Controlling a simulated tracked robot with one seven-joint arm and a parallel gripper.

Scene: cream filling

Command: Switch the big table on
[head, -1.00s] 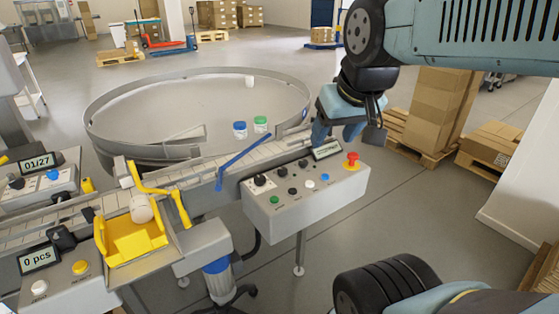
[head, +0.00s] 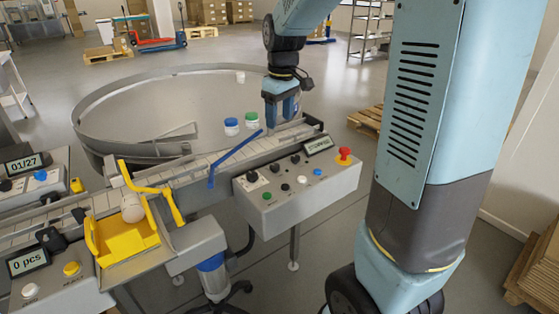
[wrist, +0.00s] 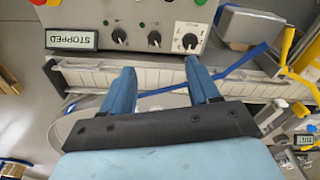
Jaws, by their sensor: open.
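The big table (head: 165,88) is a wide grey round tray with a raised rim. A blue-lidded jar (head: 231,126) and a green-lidded jar (head: 252,120) stand on it. The grey control box (head: 300,197) in front carries a white-faced dial knob (head: 252,176), two black knobs, small green, black, white and blue buttons, and a red emergency stop (head: 344,155). Its display (wrist: 70,39) reads STOPPED, upside down in the wrist view. My gripper (wrist: 159,70) is open and empty, pointing down behind the box near the conveyor. The knobs (wrist: 154,38) lie beyond its fingertips, apart from them.
A conveyor (head: 205,165) with a blue guide bar (head: 235,157) runs between table and box. A yellow cradle (head: 125,240) holds a white jar at left. Another box shows 0 pcs (head: 28,262). Floor right of the control box is clear up to my arm.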

